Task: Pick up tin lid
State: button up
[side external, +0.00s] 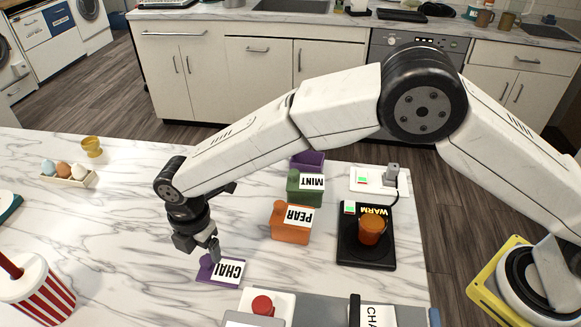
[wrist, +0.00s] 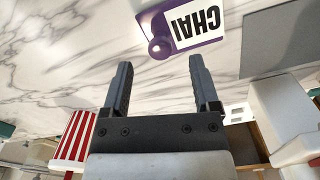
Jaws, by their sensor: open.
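A purple tin lid (side external: 204,270) with a round knob and a white CHAI label lies on the marble counter at lower centre. In the wrist view the purple lid (wrist: 150,24) is at the top, just beyond the fingertips, with its knob toward my gripper. My gripper (side external: 207,252) hangs just above the lid in the side view and hides part of it. In the wrist view my gripper (wrist: 158,66) is open, with nothing between its fingers. A purple tin (side external: 308,160) stands behind the green one; I cannot see whether it has a lid.
The green MINT tin (side external: 297,195) and orange PEAR tin (side external: 289,233) stand to the right. An orange cup (side external: 371,230) sits on the black WARM plate (side external: 350,262). A red button (side external: 262,305) and striped cup (side external: 45,296) are in front.

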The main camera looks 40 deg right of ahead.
aim_at(205, 259)
jog(key=shift+f, duration=1.85)
grip_shut()
